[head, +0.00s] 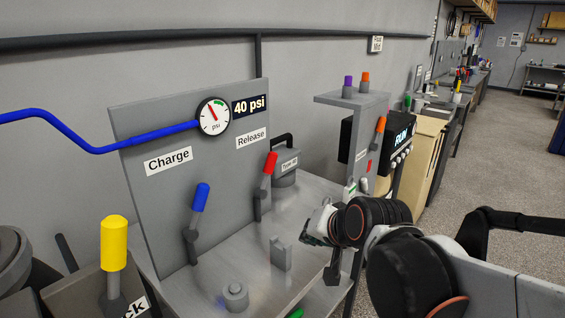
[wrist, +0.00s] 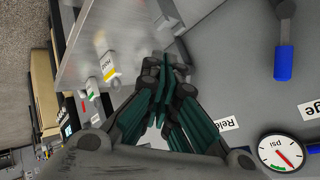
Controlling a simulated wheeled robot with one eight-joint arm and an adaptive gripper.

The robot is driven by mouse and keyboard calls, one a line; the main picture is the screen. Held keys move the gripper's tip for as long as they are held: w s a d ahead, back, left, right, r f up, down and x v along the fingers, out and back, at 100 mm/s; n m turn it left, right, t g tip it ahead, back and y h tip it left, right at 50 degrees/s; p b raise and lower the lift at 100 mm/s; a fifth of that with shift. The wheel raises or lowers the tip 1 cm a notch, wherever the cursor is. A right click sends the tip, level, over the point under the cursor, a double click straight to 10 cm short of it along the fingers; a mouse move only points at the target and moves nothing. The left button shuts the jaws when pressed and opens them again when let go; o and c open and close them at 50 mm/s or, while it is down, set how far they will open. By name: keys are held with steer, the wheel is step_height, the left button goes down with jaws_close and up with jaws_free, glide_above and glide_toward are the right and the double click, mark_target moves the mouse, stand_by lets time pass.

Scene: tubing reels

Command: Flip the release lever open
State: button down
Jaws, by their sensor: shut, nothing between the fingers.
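The release lever (head: 269,168) has a red handle on a dark grey arm. It leans slightly up and to the right, beside the "Release" label (head: 251,139) on the grey panel. My gripper (head: 307,238) is in front of the panel, below and to the right of the lever and apart from it in the head view. In the wrist view my gripper (wrist: 165,72) has its green-padded fingers together with nothing between them. The "Release" label (wrist: 228,124) shows beside the fingers there, but I cannot make out the red lever, which the gripper probably hides.
A blue charge lever (head: 200,197) stands left of the release lever. A gauge (head: 214,116) sits by a "40 psi" sign. A lidded canister (head: 286,167) is behind the red lever. A small upright bracket (head: 281,253) and a round knob (head: 235,296) stand on the metal bench.

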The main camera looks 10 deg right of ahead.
mark_target(267, 175)
steer(key=w+d+m+t+p, duration=0.2)
steer(key=w+m, duration=0.5)
steer(key=w, duration=0.4)
steer(key=w+d+r+m+t+p, duration=0.1)
steer(key=w+d+m+t+p, duration=0.2)
steer(key=w+m, duration=0.5)
steer(key=w+p, duration=0.1)
steer(key=w, duration=0.2)
steer(key=shift+w+d+t, duration=0.2)
steer(key=shift+d+t, duration=0.05)
steer(key=shift+t, duration=0.05)
steer(key=d+b+x, duration=0.1)
steer(key=b+x, duration=0.2)
steer(key=x, duration=0.7)
steer(key=a, duration=0.1)
steer(key=a+r, duration=0.1)
steer(key=s+a, duration=0.1)
steer(key=a, duration=0.1)
steer(key=shift+s+a+r, duration=0.1)
steer(key=shift+r, duration=0.3)
steer(key=shift+a, duration=0.15)
